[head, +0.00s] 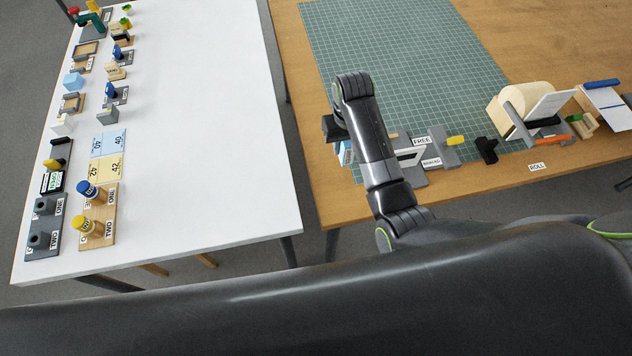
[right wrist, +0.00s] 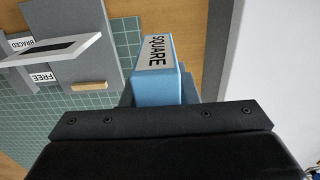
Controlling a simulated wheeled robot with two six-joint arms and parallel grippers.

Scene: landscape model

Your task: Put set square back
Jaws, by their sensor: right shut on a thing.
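My right gripper (head: 335,130) hangs at the left edge of the wooden table, mostly hidden behind my own arm in the head view. It is shut on a light blue block labelled SQUARE, which I take to be the set square (right wrist: 160,65). The blue piece also shows below the gripper in the head view (head: 345,155). Its lower part and the finger contact are hidden, and I cannot tell whether it touches the table. My left gripper is not in view.
A grey stand (right wrist: 95,20) with a white plate and FREE and BRACED labels is close beside the blue piece. A green cutting mat (head: 400,60) covers much of the wooden table (head: 540,30). The white table (head: 210,100) holds several small items along its left; its right part is clear.

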